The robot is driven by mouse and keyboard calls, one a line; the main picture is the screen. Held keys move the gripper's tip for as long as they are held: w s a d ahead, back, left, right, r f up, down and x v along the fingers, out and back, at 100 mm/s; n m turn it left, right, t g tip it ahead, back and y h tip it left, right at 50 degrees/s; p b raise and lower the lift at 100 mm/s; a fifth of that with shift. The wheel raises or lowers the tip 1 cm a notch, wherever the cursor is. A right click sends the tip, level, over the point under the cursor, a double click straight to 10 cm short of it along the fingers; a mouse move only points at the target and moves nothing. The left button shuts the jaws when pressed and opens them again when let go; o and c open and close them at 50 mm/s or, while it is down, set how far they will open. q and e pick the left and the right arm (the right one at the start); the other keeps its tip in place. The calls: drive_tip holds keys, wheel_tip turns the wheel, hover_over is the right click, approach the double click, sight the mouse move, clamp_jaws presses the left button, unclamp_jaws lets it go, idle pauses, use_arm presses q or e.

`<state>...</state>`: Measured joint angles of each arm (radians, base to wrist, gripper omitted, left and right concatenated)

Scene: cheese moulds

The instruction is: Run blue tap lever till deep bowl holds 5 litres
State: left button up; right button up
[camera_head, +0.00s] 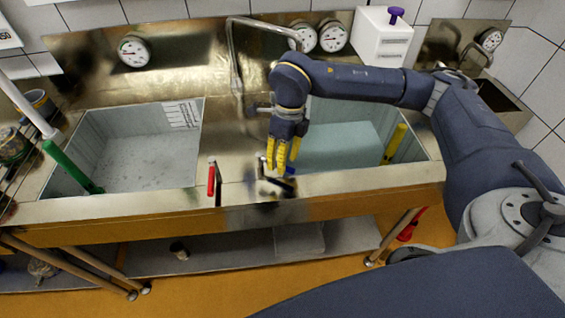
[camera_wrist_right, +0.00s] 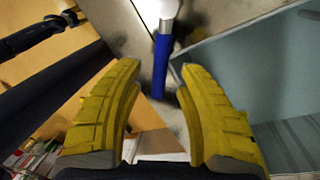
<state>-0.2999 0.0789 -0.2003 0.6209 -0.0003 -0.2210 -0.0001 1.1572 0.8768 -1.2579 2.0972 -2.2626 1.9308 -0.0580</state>
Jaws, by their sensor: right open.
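The blue tap lever (camera_head: 290,170) is at the steel counter's front, between two basins. In the right wrist view the blue lever (camera_wrist_right: 161,68) stands between the yellow fingertips, with a gap on both sides. My right gripper (camera_head: 281,154) is open and points down at the lever; its fingers partly hide it in the head view. The left basin (camera_head: 85,150) has a marked scale on its back wall and a pale speckled bottom. The right basin (camera_head: 412,150) shows a pale blue area inside. I cannot tell which is the deep bowl or its water level. My left gripper is out of view.
A red lever (camera_head: 211,180) stands left of the blue one. A bent metal pipe (camera_head: 235,60) rises behind. A green-handled tool (camera_head: 72,168) leans in the left basin; a yellow handle (camera_head: 394,144) stands in the right. A white box (camera_head: 381,38) stands at the back.

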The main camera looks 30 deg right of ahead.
drive_tip(key=shift+s+a+f, duration=0.1)
drive_tip(key=shift+f, duration=0.55)
clamp_jaws()
idle(0.4)
